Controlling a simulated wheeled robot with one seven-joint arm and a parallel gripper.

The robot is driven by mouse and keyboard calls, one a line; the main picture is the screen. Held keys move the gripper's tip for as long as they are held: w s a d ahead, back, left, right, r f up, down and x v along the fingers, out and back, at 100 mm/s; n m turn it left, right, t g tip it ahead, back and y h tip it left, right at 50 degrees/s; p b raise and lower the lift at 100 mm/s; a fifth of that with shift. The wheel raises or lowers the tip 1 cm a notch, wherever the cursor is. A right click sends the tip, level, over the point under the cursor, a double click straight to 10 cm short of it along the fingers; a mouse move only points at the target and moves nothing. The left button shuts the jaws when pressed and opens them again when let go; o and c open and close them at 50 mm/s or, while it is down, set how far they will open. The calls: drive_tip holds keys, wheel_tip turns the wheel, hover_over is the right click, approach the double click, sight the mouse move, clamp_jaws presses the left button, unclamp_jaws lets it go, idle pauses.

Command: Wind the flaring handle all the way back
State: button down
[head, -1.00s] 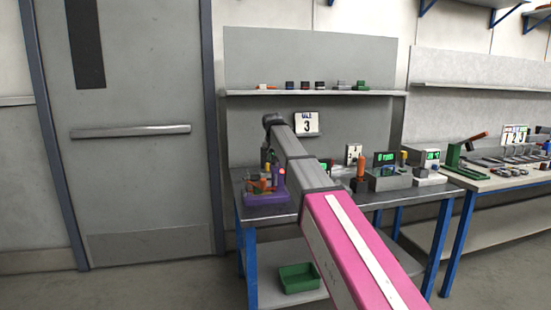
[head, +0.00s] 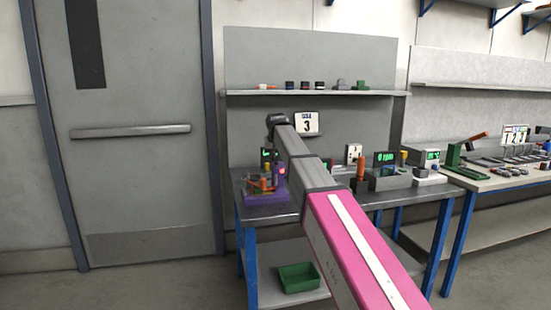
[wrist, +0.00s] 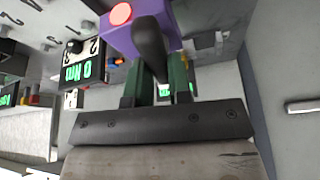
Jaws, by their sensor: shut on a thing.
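The flaring handle, a dark rounded bar (wrist: 150,45), runs down from the purple flaring tool (wrist: 188,14) in the wrist view. My gripper (wrist: 156,80) has its two green fingers on either side of the handle's lower end and is shut on it. A round red light (wrist: 121,13) glows on the purple tool. In the head view the purple tool (head: 266,199) stands at the left end of the bench, with orange parts above its base. My arm hides part of the space beside it, and the grip is not clear there.
A tester with a green display (head: 385,158) and an orange-handled tool (head: 361,167) stand further right on the bench (head: 420,194). A green bin (head: 299,277) sits on the lower shelf. A grey door (head: 135,190) is at the left.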

drive_tip(key=n, duration=0.2)
drive_tip(key=n+y, duration=0.1)
drive_tip(key=n, duration=0.1)
drive_tip(key=shift+d+n+g+y, duration=0.1)
drive_tip(key=shift+n+g+y, duration=0.2)
drive_tip(key=n+y, duration=0.1)
drive_tip(key=n, duration=0.2)
drive_tip(key=shift+w+n+g, duration=0.1)
drive_tip(key=shift+n+g, duration=0.3)
drive_tip(key=n+g+y, duration=0.1)
drive_tip(key=n, duration=0.3)
drive_tip(key=shift+w+d+n+g, duration=0.1)
drive_tip(key=shift+n+g, duration=0.8)
drive_tip(key=shift+n, duration=1)
drive_tip(key=shift+y, duration=0.3)
drive_tip(key=c, duration=1)
unclamp_jaws()
drive_tip(key=shift+c, duration=0.2)
drive_tip(key=v, duration=1.1)
